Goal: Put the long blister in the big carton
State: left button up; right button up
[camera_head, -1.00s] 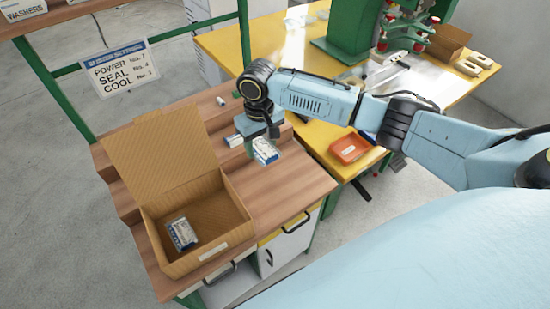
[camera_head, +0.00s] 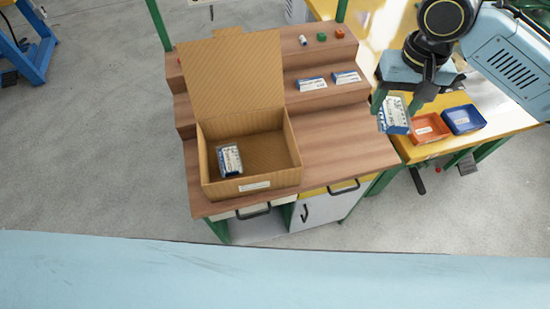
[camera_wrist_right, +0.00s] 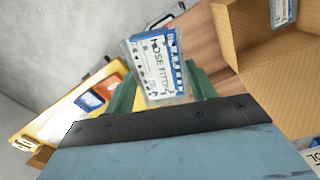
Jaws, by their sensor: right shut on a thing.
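A blister pack (camera_head: 394,115) with white and blue print is held in my right gripper (camera_head: 400,96), clear of the bench near its right edge. The carton (camera_wrist_right: 268,77) is at the right of the wrist view. My left gripper is not in view.
Two flat packs (camera_head: 311,84) (camera_head: 346,77) lie on the bench's step, with small parts (camera_head: 321,37) above. An orange tray (camera_head: 429,128) and a blue tray (camera_head: 463,119) are on the yellow table at right. The wooden top (camera_head: 335,150) right of the carton is clear.

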aim_at(268, 159)
jog(key=z, duration=1.8)
jog(key=k, duration=0.8)
jog(key=u, duration=1.8)
jog(key=i, duration=0.5)
jog(key=z, duration=0.05)
